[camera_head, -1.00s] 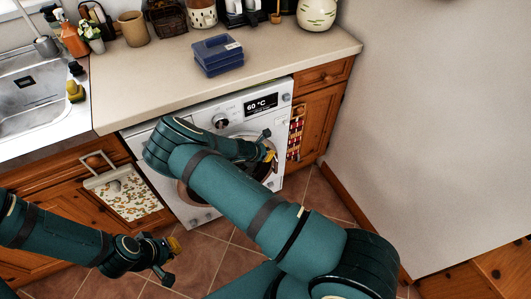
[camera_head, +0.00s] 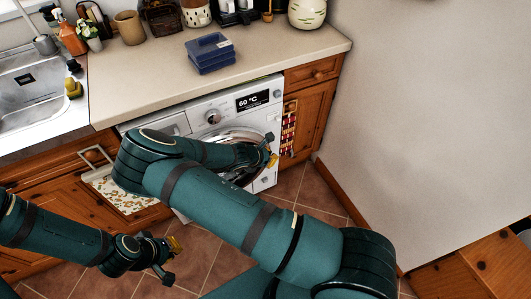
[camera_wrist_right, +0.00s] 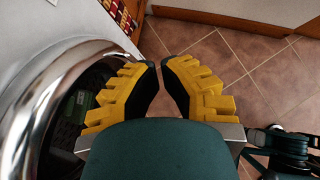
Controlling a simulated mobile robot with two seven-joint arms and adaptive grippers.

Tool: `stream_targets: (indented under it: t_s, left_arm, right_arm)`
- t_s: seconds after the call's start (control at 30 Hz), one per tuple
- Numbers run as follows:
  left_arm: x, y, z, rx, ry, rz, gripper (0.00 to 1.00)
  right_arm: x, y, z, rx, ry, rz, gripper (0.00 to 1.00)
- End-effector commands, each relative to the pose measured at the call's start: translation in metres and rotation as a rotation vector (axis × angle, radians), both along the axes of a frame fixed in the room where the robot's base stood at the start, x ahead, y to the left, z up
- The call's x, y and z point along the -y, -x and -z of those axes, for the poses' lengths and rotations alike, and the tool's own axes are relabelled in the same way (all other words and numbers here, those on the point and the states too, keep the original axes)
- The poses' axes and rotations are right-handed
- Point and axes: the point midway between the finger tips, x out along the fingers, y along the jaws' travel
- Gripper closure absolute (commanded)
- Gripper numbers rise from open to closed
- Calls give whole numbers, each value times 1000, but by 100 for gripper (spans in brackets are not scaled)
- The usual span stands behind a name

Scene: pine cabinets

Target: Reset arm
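My left gripper (camera_head: 178,244) is low in the head view, above the tiled floor in front of the cabinet. Its yellow fingers look together and hold nothing I can see. My right arm crosses the middle of the head view. My right gripper (camera_head: 273,159) is in front of the round washing machine door (camera_head: 235,179). In the right wrist view its yellow fingers (camera_wrist_right: 160,68) have tips almost meeting, with a narrow gap showing floor and nothing between them. The chrome door ring (camera_wrist_right: 22,105) is close at left there.
The white washing machine (camera_head: 210,117) stands under the counter (camera_head: 140,84), partly behind my right arm. Blue boxes (camera_head: 211,53) sit on the counter. A towel (camera_head: 120,194) hangs at a cabinet door on the left. The wall (camera_head: 430,110) is on the right; floor (camera_head: 315,196) shows between.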

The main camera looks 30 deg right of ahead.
Motion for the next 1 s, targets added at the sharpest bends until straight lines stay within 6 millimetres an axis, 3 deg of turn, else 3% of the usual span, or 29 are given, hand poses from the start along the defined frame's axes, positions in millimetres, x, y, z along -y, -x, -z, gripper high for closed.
stream_targets:
  t_s: [0.2,0.5,0.63,0.7,0.77,0.87,1.0]
  left_arm:
    - [0,1,-5,-3,0,1,100]
    - [0,1,-5,-3,0,1,100]
    - [0,1,-5,-3,0,1,100]
    - [0,1,-5,-3,0,1,100]
    - [0,1,-5,-3,0,1,100]
    - [0,1,-5,-3,0,1,100]
    - [0,1,-5,-3,0,1,100]
  right_arm:
    - [-1,16,-16,0,0,0,100]
    - [-1,19,-17,0,-2,2,100]
    - [-3,35,-4,6,-64,73,100]
    - [-8,58,13,19,-149,179,100]
    - [-19,85,30,37,-253,316,100]
    - [-57,132,53,88,-463,628,100]
    - [-121,167,51,175,-710,1076,100]
